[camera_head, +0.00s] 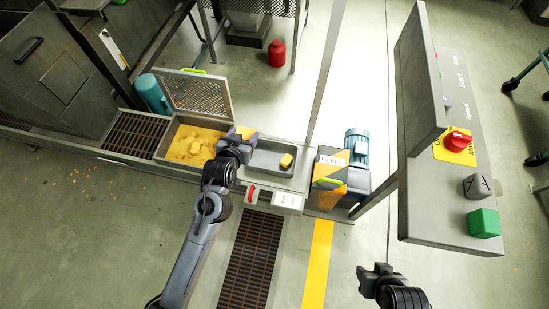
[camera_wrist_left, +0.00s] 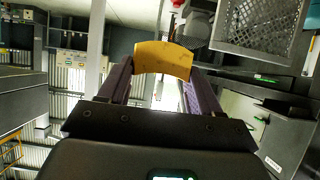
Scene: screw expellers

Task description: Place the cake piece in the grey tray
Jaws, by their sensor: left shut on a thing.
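My left gripper (camera_head: 243,133) is shut on a yellow cake piece, held up between its purple fingers in the left wrist view (camera_wrist_left: 162,60). In the head view the gripper is over the border between the crumb-filled bin and the grey tray (camera_head: 262,160), and mostly hides the held piece. Another yellow cake piece (camera_head: 286,160) lies in the tray's right part. My right gripper (camera_head: 376,277) is at the lower right, away from the tray; its finger gap cannot be made out.
The bin (camera_head: 180,152) left of the tray holds yellow crumbs and a chunk, with a raised mesh lid (camera_head: 200,94) behind it. A blue motor (camera_head: 356,142) stands right of the tray. A control panel (camera_head: 450,190) rises at the right. Floor grates lie in front.

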